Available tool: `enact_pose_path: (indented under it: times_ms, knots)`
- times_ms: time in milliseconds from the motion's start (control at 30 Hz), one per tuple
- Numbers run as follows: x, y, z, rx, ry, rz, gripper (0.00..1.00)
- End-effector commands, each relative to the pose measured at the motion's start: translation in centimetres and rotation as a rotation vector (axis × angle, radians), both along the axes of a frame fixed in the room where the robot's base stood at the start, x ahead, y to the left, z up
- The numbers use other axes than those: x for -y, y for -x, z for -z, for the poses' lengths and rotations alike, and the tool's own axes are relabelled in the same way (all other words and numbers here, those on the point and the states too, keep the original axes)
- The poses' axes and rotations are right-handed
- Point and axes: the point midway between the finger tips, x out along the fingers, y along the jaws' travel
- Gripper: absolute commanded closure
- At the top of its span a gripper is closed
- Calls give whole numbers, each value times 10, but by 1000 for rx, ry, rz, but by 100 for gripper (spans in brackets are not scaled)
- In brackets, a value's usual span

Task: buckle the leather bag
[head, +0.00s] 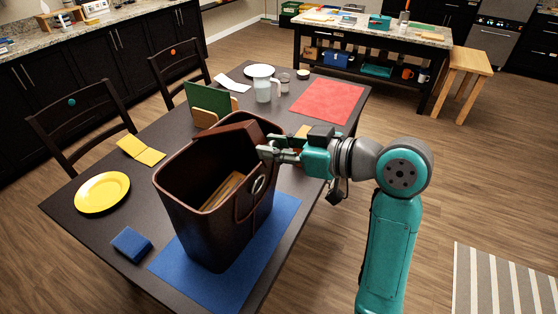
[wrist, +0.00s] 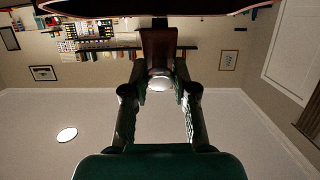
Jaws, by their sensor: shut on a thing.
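The dark brown leather bag (head: 190,205) stands upright and open on a blue mat (head: 225,285) on the table. Its flap (head: 228,140) is raised at the back right of the opening. A pale metal ring, the buckle (head: 258,186), shows on the bag's right face. My gripper (head: 268,154) is above the buckle, by the flap's edge. In the wrist view my gripper (wrist: 159,88) is shut on the brown strap (wrist: 158,48), which comes down from the dark flap edge at the top. A pale shiny piece shows at the strap's end between the fingers. The strap is mostly hidden in the head view.
Something tan lies inside the bag. A yellow plate (head: 102,192), a blue block (head: 131,243) and a yellow booklet (head: 140,151) lie left of the bag. A green board (head: 207,103), a clear pitcher (head: 263,90) and a red mat (head: 327,100) are farther back. Two chairs stand at the left.

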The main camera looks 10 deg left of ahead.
Motion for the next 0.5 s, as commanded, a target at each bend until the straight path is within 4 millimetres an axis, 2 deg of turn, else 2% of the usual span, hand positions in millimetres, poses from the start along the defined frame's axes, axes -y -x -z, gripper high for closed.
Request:
enact_pose_path:
  times_ms: [33, 200, 500]
  knots:
    - [-2, 0, -6, 5, -3, -1, 100]
    - [-5, -1, -14, 5, -3, -1, 100]
    - [-6, -2, -16, 4, -4, -1, 100]
